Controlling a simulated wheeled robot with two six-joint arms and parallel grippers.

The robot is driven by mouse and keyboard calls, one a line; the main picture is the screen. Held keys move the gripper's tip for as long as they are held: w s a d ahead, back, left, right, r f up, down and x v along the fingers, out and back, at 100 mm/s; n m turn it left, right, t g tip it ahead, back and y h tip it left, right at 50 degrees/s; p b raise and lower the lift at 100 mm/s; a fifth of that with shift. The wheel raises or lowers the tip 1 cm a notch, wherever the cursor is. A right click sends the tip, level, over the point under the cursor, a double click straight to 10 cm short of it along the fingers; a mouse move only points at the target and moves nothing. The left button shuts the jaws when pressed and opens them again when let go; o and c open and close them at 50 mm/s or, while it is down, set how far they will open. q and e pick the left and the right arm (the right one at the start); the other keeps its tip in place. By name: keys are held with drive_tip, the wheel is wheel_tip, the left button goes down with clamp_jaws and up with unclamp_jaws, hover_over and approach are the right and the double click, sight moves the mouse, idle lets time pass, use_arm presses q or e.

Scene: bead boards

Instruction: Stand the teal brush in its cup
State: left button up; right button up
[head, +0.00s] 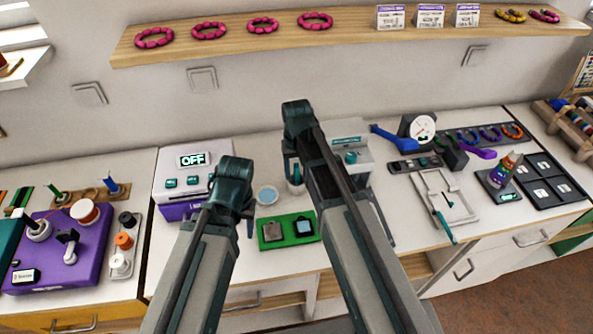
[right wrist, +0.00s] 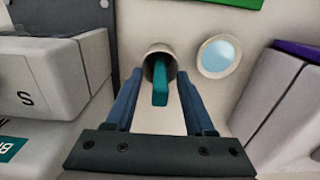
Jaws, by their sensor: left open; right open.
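The teal brush (right wrist: 160,88) stands in a small round grey cup (right wrist: 149,53) in the right wrist view, its end pointing up toward the camera. The brush's lower part is hidden inside the cup. My right gripper (right wrist: 159,80) is open, with one blue finger on each side of the brush and a gap to both. In the head view the right gripper (head: 292,168) points down over the cup (head: 297,187), which is partly hidden by my arm. My left gripper (head: 246,215) is open and empty, left of the cup.
A round dish with a light blue inside (head: 266,195) lies close beside the cup. A green mat (head: 289,243) with two small items lies in front. A white and purple box marked OFF (head: 193,165) stands left, and a white machine (head: 352,160) stands close on the right.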

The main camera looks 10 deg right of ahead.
wheel_tip(320, 180, up, 13)
drive_tip(key=p, duration=1.3)
drive_tip(key=shift+r, duration=0.15)
drive_tip(key=s+a+f+n+b, duration=0.1)
drive_tip(key=s+a+n, duration=0.1)
drive_tip(key=s, duration=0.6)
drive_tip(key=s+a+f+n+h+b, duration=0.1)
drive_tip(key=s+a, duration=0.3)
drive_tip(key=s, duration=0.4)
drive_tip(key=shift+s+f+n+b, duration=0.4)
drive_tip(key=shift+f+b, duration=0.05)
drive_tip(key=shift+b, duration=0.15)
